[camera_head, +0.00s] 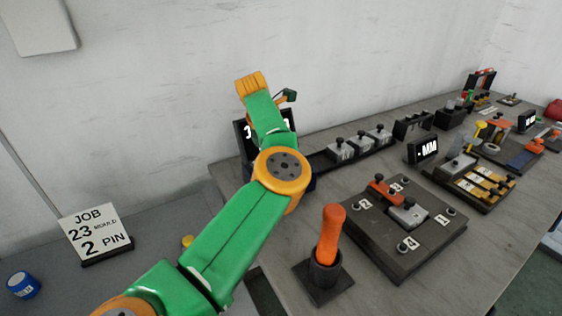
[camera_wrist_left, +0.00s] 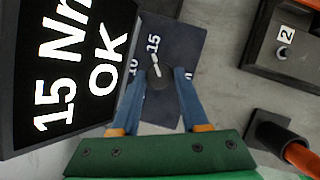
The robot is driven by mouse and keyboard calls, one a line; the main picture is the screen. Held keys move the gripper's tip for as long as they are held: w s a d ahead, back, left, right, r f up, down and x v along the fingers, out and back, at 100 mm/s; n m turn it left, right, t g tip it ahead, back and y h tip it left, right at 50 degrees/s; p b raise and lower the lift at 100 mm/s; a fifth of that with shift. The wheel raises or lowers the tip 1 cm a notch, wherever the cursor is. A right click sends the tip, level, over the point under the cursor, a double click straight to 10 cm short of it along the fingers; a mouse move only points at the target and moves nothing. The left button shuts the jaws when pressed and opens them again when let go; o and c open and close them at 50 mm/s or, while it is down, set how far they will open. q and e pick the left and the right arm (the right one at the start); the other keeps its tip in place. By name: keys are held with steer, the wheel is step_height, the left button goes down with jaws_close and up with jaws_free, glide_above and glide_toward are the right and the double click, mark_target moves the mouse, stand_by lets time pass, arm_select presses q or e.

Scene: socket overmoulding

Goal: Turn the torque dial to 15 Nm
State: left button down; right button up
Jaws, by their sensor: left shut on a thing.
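The torque dial (camera_wrist_left: 161,78) is a dark round knob with a white pointer on a dark plate (camera_wrist_left: 183,45). The plate carries white marks, with 10 and 15 legible. The pointer is directed toward the 15. My left gripper (camera_wrist_left: 159,74) is shut on the dial, one finger on each side of it. A black display (camera_wrist_left: 65,70) beside the plate reads "15 Nm" and "OK" in white. In the head view my left arm hides the dial, my left gripper and most of the display (camera_head: 241,128). My right gripper is not in view.
An orange-handled tool (camera_head: 330,235) stands in a black holder right of my left arm. A dark fixture board (camera_head: 440,245) with numbered posts lies further right. Several fixtures line the bench behind it. A JOB sign (camera_head: 95,230) stands at left.

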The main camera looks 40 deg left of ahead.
arm_select(q)
steer(key=shift+m+h, duration=0.3)
steer(key=shift+m, duration=0.3)
steer(key=shift+c, duration=2.1)
jaws_free()
steer(key=b+v, duration=0.1)
steer(key=v, duration=0.6)
steer(key=shift+a+r, duration=0.1)
